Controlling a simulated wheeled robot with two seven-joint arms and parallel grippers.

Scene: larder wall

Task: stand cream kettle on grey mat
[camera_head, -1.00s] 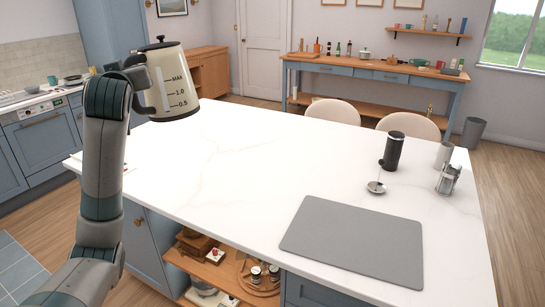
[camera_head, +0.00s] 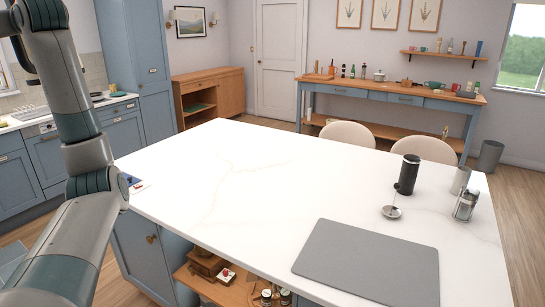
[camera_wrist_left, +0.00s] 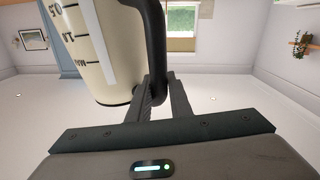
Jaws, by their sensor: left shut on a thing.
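The cream kettle (camera_wrist_left: 98,55) shows in the left wrist view with dark measure marks and a black handle (camera_wrist_left: 155,45). My left gripper (camera_wrist_left: 162,82) is shut on the handle. Kettle and left gripper are out of the head view, where only my left arm shows at the left edge. The grey mat (camera_head: 368,262) lies flat and empty on the white island top at the front right. My right gripper is not in view.
A black cylinder (camera_head: 408,174), a small metal dish with a thin upright stem (camera_head: 391,212), a pale canister (camera_head: 460,180) and a glass-and-metal jar (camera_head: 465,206) stand behind the mat. The white countertop (camera_head: 230,190) left of the mat is clear.

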